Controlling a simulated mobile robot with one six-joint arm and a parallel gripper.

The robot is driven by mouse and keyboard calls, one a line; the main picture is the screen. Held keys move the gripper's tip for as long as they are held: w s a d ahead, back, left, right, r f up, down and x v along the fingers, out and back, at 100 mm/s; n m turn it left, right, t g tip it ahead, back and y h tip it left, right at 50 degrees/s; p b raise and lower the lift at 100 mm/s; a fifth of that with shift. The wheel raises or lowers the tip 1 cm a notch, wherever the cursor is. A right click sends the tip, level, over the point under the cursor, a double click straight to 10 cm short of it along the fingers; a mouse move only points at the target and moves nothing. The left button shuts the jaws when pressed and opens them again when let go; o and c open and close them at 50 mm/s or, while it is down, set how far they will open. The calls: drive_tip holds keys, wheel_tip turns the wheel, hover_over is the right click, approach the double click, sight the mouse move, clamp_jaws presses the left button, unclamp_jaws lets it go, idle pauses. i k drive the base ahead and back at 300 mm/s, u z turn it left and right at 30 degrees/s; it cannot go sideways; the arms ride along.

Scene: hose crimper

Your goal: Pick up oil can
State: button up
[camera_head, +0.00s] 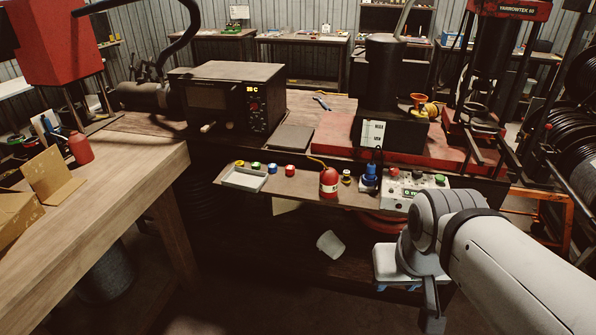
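A small red can with a pale label and a thin curved yellowish spout (329,182) stands upright on the narrow wooden front shelf; it looks like the oil can. Another red container (81,149) stands on the left bench, too small to tell what it is. My arm reaches in from the right, and my gripper (432,306) points down at the lower right, in front of and below the shelf, well apart from the red can. Only one dark finger shows clearly, so its opening cannot be told.
On the front shelf (222,176) are a white tray (244,178), coloured caps, a blue-topped item (370,180) and a control box with buttons (413,188). Behind stand an oven-like box (222,98) and a black machine (381,90). A wooden bench (140,165) fills the left. The floor in front is open.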

sight(329, 178)
drive_tip(key=u, duration=0.1)
drive_tip(key=i, duration=1)
drive_tip(key=u, duration=0.05)
